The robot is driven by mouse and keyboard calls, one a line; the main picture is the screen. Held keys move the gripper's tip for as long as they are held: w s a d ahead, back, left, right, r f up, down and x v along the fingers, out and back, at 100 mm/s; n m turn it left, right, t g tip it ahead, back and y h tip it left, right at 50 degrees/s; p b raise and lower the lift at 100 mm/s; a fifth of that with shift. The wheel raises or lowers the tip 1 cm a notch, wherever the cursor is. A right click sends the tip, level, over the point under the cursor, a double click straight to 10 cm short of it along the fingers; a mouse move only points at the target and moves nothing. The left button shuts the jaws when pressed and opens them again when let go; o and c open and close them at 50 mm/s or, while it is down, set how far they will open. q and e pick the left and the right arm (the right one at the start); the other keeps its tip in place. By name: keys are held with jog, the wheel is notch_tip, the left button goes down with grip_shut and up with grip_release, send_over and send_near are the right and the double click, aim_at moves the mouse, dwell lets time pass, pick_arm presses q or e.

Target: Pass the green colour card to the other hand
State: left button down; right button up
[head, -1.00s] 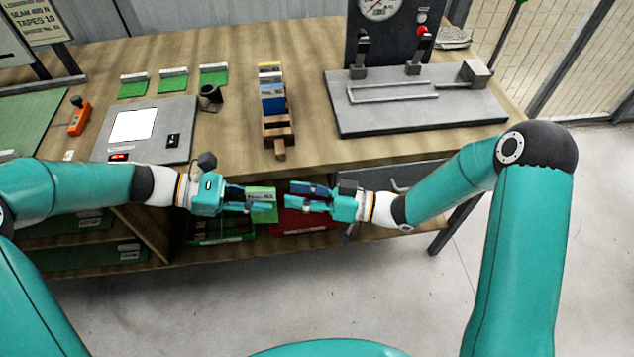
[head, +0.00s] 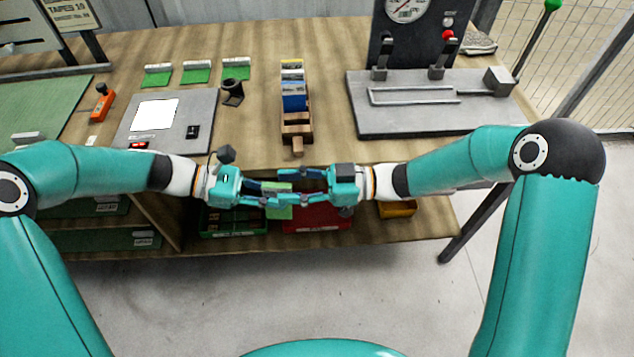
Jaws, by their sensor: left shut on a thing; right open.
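The green colour card (head: 279,211) is in front of the table's front edge, between my two grippers. Its lower part and a bit of its upper part show; the middle is hidden behind fingers. My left gripper (head: 278,192) is shut on the card from the left. My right gripper (head: 300,188) comes in from the right, with its open fingers around the card's right side and overlapping the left fingertips. I cannot tell whether the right fingers touch the card.
A wooden card holder (head: 297,128) with blue and other cards stands on the table (head: 255,140). A gauge press (head: 430,110) stands right, a grey panel with a white square (head: 170,122) left. Green (head: 234,222) and red (head: 317,218) bins sit on the shelf below.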

jog(key=shift+a, duration=2.15)
jog(key=c, duration=0.5)
jog(key=o, duration=0.5)
pick_arm(q)
jog(key=w+d+f+m+g+y, duration=0.1)
jog(key=w+d+f+m+g, duration=0.2)
jog(key=w+f+m+g, duration=0.1)
jog(key=shift+d+f+m+g, duration=0.3)
jog(key=shift+f+g, duration=0.1)
jog(key=shift+g, duration=0.3)
pick_arm(e)
send_near(269, 187)
jog(key=shift+w+d+f, duration=0.15)
jog(key=shift+d+f, duration=0.1)
jog(key=shift+d, duration=0.2)
jog(key=shift+w+d+f, duration=0.1)
jog(key=shift+d+f, duration=0.15)
jog(key=shift+d, duration=0.2)
